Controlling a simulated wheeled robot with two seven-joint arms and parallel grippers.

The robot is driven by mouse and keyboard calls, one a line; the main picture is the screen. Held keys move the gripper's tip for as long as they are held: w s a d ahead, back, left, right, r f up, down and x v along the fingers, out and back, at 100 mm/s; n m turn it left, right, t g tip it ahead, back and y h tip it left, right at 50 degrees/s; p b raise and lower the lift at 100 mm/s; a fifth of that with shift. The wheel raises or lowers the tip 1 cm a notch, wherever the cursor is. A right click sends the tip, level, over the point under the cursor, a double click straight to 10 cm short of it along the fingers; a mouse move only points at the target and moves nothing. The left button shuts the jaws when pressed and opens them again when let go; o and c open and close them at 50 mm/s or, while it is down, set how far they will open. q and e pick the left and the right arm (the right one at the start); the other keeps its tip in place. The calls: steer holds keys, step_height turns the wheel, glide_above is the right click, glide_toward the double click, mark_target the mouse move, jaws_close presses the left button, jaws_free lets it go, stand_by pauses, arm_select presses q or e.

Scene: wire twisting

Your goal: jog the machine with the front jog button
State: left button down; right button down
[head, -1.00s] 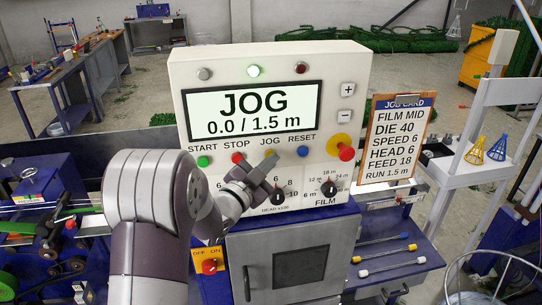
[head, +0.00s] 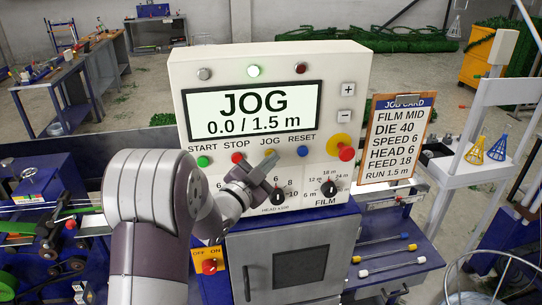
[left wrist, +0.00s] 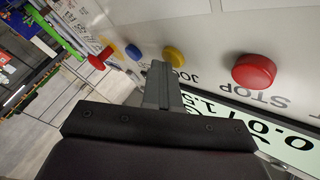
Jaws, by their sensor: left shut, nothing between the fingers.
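The white control panel (head: 190,90) faces me, with a display (head: 252,111) reading JOG and 0.0 / 1.5 m. The yellow jog button (head: 270,153) sits under the JOG label, between the red stop button (head: 238,158) and the blue reset button (head: 303,151). My left gripper (head: 267,168) is shut and empty, its tips just below the jog button. In the left wrist view the shut fingers (left wrist: 159,75) point at the panel close beside the yellow button (left wrist: 174,57). I cannot tell whether they touch it. My right gripper is not in view.
The green start button (head: 203,161) and a red emergency knob on a yellow base (head: 346,153) flank the row. Speed and film dials (head: 329,188) sit below. A job card (head: 396,140) stands to the right.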

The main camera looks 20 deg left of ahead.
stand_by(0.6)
arm_select(q)
steer(key=shift+s+d+b, duration=0.4)
steer(key=shift+s, duration=0.3)
steer(key=s+d, duration=0.1)
steer(key=s, duration=0.1)
steer(key=s+d+b, duration=0.1)
steer(key=s+d, duration=0.1)
steer(key=shift+b, duration=0.3)
steer(key=shift+a, duration=0.1)
